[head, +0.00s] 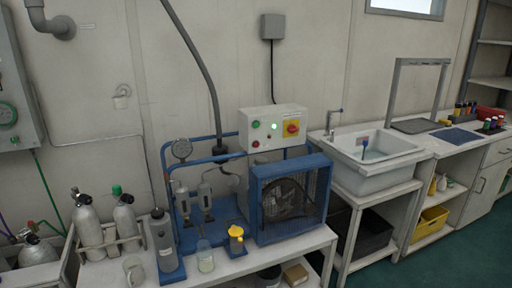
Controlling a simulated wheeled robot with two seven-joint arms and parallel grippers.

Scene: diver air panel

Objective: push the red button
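A pale control box (273,139) is fixed above the blue-framed compressor (262,215), near the middle of the head view. Its front has a small red button (256,144) at the lower left. A green button (255,124) is above it. A lit green lamp (274,126) is to the right of the green button. A red rotary switch on a yellow plate (292,127) is at the right of the front. Neither of my grippers is in view, and nothing covers the box front.
The compressor stands on a bench with a gauge (182,149), a grey cylinder (162,240), a clear beaker (205,256) and a yellow-topped container (236,240). Metal cylinders (87,222) stand at left. A white sink (371,158) is at right. The space before the box front looks clear.

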